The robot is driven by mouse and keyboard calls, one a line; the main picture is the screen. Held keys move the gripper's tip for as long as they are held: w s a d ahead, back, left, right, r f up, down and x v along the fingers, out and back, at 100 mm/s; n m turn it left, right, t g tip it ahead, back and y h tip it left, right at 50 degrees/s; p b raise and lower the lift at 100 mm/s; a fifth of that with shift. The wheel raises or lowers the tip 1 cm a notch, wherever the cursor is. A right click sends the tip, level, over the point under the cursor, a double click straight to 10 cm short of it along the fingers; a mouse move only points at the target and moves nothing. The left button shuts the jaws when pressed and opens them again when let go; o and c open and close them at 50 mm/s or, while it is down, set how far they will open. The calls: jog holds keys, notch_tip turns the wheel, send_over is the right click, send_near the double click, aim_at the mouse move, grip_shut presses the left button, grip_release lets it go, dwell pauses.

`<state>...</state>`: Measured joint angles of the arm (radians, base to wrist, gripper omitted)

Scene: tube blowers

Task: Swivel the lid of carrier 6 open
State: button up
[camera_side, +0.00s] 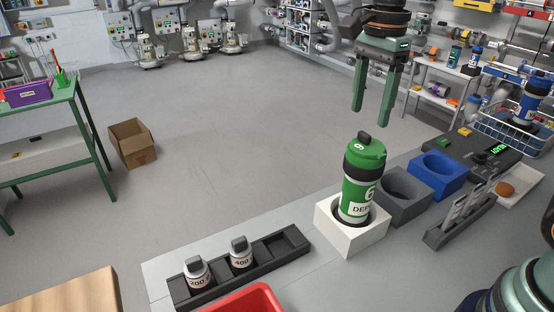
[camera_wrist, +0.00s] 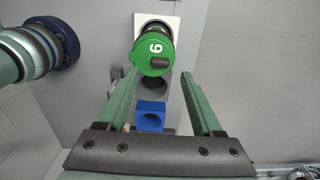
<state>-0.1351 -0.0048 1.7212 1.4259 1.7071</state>
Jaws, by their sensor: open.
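Carrier 6 (camera_side: 357,190) is a green capsule with dark bands, a white label and a 6 on it. It stands slightly tilted in the round hole of a white block (camera_side: 342,245). Its green lid (camera_side: 366,148) carries a small dark knob (camera_side: 364,135) and looks closed. In the wrist view the lid (camera_wrist: 150,52) shows from above with its 6 and knob, beyond the fingertips. My gripper (camera_side: 374,108) is open and empty, above and behind the carrier in the side view. In the wrist view my gripper (camera_wrist: 165,80) has its fingers spread, touching nothing.
A grey block (camera_side: 405,212) and a blue block (camera_side: 435,175) with round holes stand right of the white block. A dark rack (camera_side: 205,292) holds two weights at front left. A red bin (camera_side: 245,300) is at the front edge. A slotted grey holder (camera_side: 460,222) stands at right.

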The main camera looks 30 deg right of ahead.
aim_at(366, 133)
jog(key=shift+f, duration=2.3)
grip_shut()
